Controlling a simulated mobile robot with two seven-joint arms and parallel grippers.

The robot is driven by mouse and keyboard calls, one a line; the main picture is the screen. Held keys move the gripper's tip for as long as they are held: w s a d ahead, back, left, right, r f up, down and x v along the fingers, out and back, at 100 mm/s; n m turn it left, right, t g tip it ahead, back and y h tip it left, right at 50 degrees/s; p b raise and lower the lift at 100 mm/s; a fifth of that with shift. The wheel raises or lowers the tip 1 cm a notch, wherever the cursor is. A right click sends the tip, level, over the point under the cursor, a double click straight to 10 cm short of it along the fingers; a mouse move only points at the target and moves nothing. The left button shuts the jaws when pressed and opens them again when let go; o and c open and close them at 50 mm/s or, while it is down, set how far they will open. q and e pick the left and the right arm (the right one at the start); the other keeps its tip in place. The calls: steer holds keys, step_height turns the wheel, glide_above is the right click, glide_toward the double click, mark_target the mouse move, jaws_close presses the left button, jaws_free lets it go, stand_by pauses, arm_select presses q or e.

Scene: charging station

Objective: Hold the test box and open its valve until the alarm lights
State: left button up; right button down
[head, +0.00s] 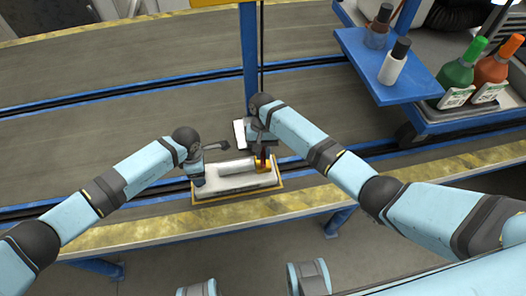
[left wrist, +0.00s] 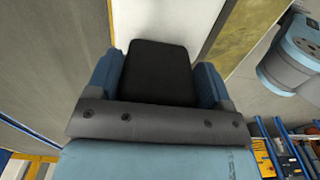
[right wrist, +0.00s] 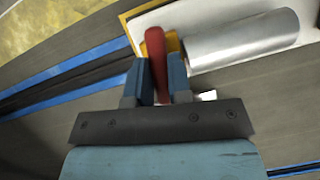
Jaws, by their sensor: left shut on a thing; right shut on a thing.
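The test box is a whitish flat base (head: 235,187) with a yellow rim and a grey cylinder, lying at the front edge of the bench. The cylinder (right wrist: 240,43) shows clearly in the right wrist view. My left gripper (head: 198,181) is at the box's left end, shut on a black block (left wrist: 157,70) that appears to be the box's grip. The valve has a yellow body (head: 262,166) at the box's right end and a red lever (right wrist: 156,60). My right gripper (right wrist: 156,85) is shut on the red lever from above. No lit alarm is visible.
The grey bench top (head: 110,75) has blue rails and a worn yellow front edge (head: 355,184). A blue post (head: 249,60) and a thin dark cable stand behind the box. A blue cart (head: 385,72) with several bottles is at right. The bench's left side is clear.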

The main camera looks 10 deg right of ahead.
steer(key=c, duration=1)
jaws_free()
steer(key=shift+c, duration=0.2)
steer(key=v, duration=1.2)
